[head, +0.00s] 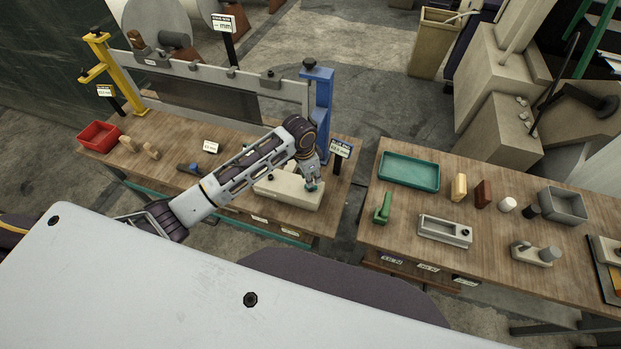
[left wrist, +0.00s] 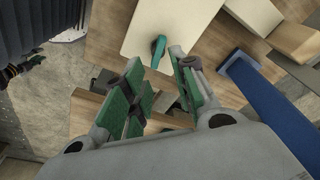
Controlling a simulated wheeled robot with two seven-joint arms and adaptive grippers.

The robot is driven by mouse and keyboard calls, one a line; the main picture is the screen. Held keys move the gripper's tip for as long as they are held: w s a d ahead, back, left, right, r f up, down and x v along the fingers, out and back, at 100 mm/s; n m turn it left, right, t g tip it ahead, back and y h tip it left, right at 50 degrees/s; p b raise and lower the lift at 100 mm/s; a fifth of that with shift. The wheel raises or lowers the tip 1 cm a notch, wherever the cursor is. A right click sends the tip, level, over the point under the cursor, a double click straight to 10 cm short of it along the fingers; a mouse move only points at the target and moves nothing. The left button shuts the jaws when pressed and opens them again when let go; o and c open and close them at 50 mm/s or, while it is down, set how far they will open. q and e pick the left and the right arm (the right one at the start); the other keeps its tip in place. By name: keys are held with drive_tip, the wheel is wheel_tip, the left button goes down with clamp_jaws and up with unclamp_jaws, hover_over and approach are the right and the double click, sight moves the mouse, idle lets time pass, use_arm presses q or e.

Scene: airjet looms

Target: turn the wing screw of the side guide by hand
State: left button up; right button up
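The side guide is a cream block (head: 290,192) on the left wooden table. It also shows as a cream plate (left wrist: 190,22) at the top of the left wrist view. A small teal wing screw (left wrist: 158,50) stands on it near the plate's edge. My left gripper (head: 312,180) is over the block's right end. In the left wrist view its green-padded fingers (left wrist: 157,78) are apart, with the wing screw showing in the gap just beyond the tips. I cannot tell whether a finger touches it. In the head view the gripper mostly hides the screw. My right gripper is not in view.
A blue post (head: 322,100) and a yellow post (head: 124,80) carry a grey bar behind the block. A sign (head: 341,149) stands close right of my gripper. A red bin (head: 98,136) is at left. The right table holds a green tray (head: 409,170) and several parts.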

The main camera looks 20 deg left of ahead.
use_arm(q)
drive_tip(key=shift+r, duration=0.8)
